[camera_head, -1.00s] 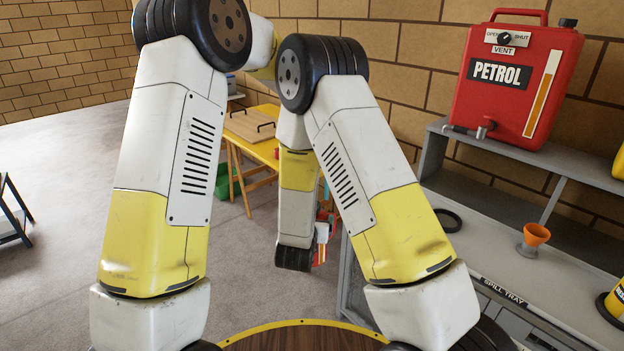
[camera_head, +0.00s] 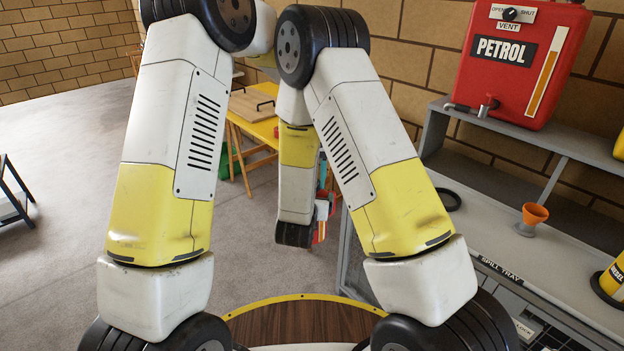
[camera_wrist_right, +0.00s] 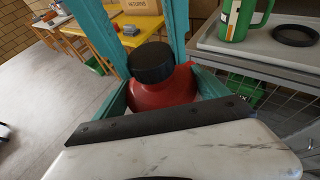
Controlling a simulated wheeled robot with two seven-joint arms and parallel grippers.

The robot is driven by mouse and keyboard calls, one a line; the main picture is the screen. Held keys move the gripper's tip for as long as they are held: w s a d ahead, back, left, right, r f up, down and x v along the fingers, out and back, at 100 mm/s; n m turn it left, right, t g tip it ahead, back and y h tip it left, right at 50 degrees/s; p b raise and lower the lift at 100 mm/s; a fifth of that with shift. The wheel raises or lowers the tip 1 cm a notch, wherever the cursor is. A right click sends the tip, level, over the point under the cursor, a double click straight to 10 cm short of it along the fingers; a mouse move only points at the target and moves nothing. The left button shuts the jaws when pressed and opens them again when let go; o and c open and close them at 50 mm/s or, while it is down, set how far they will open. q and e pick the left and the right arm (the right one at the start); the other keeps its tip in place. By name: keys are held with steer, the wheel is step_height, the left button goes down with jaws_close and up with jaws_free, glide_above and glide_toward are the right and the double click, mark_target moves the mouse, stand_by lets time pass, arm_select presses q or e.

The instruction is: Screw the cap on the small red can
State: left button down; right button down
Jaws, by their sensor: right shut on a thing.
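A red can (camera_wrist_right: 165,94) with a broad black cap (camera_wrist_right: 151,61) on its top is in the right wrist view. I cannot tell whether the cap is screwed tight. My right gripper (camera_wrist_right: 160,88) is shut on the can, with teal fingers on both sides of it. A small red part of the can (camera_head: 321,231) shows there. My left gripper is out of view.
A yellow table (camera_head: 262,130) with a wooden board stands behind. At right are a grey bench (camera_head: 490,225) with an orange funnel (camera_head: 535,213), a black ring (camera_head: 448,199) and a yellow diesel can (camera_head: 612,279). A large petrol can (camera_head: 520,60) stands on the shelf above. Open floor lies left.

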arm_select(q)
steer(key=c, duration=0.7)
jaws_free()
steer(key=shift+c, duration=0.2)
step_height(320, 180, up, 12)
